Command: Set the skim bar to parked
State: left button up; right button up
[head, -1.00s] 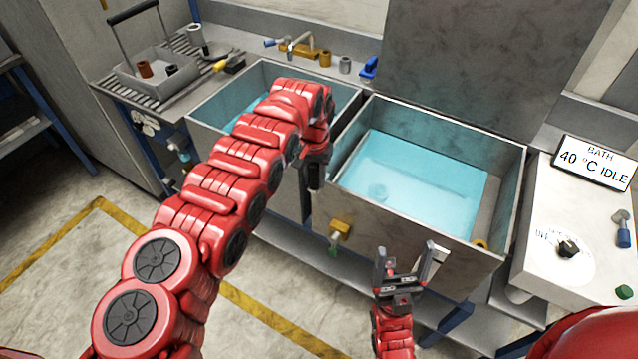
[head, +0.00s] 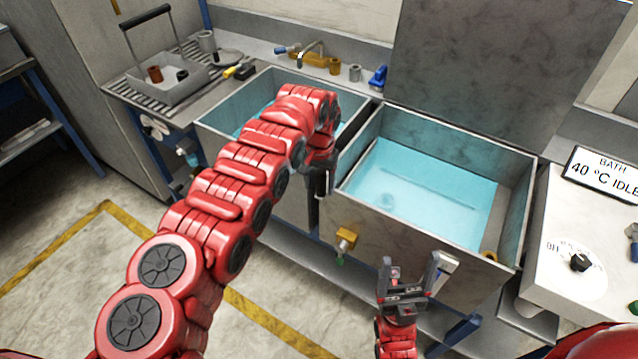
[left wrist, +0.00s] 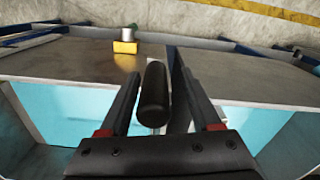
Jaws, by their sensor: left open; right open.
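My left gripper (head: 320,180) points down at the wall between the two basins, partly hidden by its own red arm. In the left wrist view, its open fingers (left wrist: 160,110) stand on either side of a black rounded handle (left wrist: 153,95). I cannot tell whether they touch it. The handle is over the gap between the basins; it may belong to the skim bar, but no label shows. My right gripper (head: 408,278) is open and empty in front of the right basin. No bar can be clearly made out in the head view.
The right basin (head: 385,238) holds blue water, with its lid (head: 490,70) raised behind. The left basin (head: 215,125) is partly behind my arm. A brass valve (head: 346,237) sticks out in front. A control box (head: 590,225) with a dial stands at right, under a "BATH 40 °C IDLE" sign (head: 605,176).

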pick_arm(q)
notch_tip(320, 180, up, 12)
jog(key=b, duration=0.3)
jog(key=shift+d+f, duration=0.1)
jog(key=shift+f, duration=0.05)
jog(key=r+p, duration=0.1)
jog(key=r, duration=0.1)
jog(key=r+p, duration=0.2)
jog(key=r, duration=0.1)
jog(key=shift+a+r, duration=0.2)
jog(key=shift+r, duration=0.15)
